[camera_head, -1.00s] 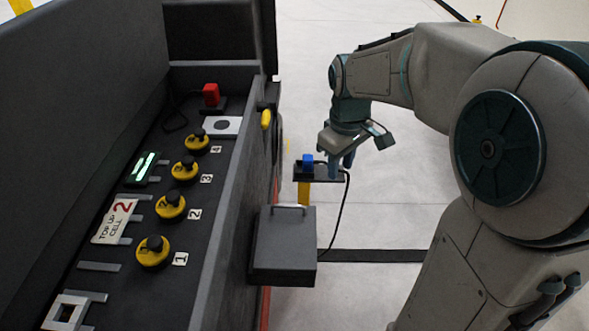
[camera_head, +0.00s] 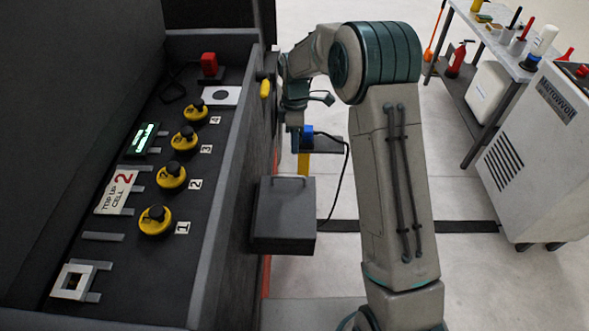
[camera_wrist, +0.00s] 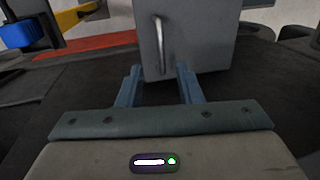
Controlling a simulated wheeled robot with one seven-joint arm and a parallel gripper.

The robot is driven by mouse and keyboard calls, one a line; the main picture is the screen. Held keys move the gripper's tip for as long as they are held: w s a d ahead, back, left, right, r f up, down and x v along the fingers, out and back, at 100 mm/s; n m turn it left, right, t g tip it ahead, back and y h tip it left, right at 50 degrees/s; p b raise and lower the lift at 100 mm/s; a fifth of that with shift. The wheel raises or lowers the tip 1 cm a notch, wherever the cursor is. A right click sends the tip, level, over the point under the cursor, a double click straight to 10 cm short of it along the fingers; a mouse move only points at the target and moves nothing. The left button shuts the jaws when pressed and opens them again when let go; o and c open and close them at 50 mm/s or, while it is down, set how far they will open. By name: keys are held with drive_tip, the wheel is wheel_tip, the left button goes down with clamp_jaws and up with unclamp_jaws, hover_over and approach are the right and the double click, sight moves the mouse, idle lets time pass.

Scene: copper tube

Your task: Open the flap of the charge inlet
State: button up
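A dark grey box (camera_head: 285,222) with a metal handle sits against the vehicle's side. It also shows in the wrist view as a grey panel (camera_wrist: 205,35) with a silver handle (camera_wrist: 161,45). I cannot tell for certain whether this panel is the inlet flap, and no open inlet socket shows. My gripper (camera_head: 297,128) hangs close beside the vehicle's side, beyond the box in the head view. In the wrist view my gripper (camera_wrist: 160,70) has its two blue fingers apart with nothing between them. The panel lies beyond the fingertips; no contact with the handle shows.
A blue plug (camera_head: 306,135) with a black cable stands on a yellow post just right of my gripper. A yellow grip (camera_head: 265,88) is on the vehicle's side wall. A tool bench (camera_head: 492,40) and a white cabinet (camera_head: 535,150) stand at the right.

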drive_tip(key=f, duration=0.3)
drive_tip(key=s+f, duration=0.1)
drive_tip(key=f, duration=0.3)
drive_tip(key=s+f+p, duration=0.1)
drive_tip(key=f, duration=0.2)
drive_tip(key=shift+f, duration=0.35)
clamp_jaws()
